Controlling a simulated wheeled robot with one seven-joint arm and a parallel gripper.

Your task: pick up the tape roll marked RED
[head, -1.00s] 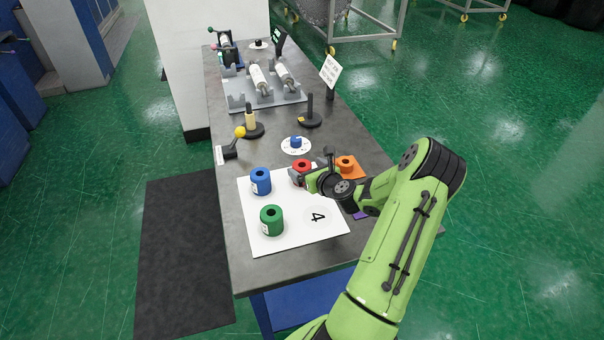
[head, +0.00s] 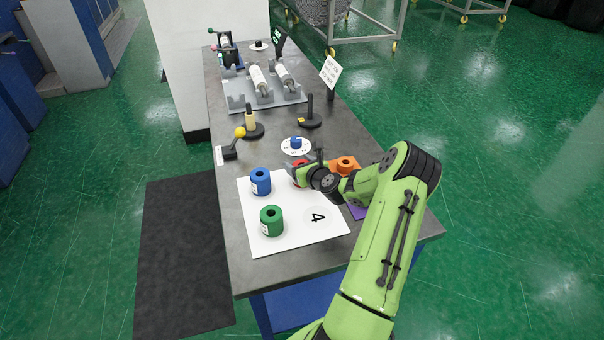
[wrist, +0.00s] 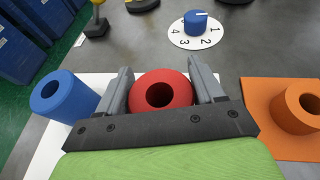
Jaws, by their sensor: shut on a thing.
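The red tape roll (wrist: 160,93) sits between the two fingers of my gripper (wrist: 163,84) in the wrist view, with its hole facing up. The fingers are shut on its sides. In the head view the red roll (head: 299,165) shows only in part behind my gripper (head: 303,176), near the far right corner of the white sheet (head: 255,239). I cannot tell whether it still touches the sheet. Its label is not visible.
A blue roll (head: 260,181) and a green roll (head: 271,220) stand on the white sheet. An orange roll (head: 346,164) stands on an orange square to the right. A numbered dial (head: 296,146) lies just beyond. Stands and a roller rack (head: 265,97) fill the far table.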

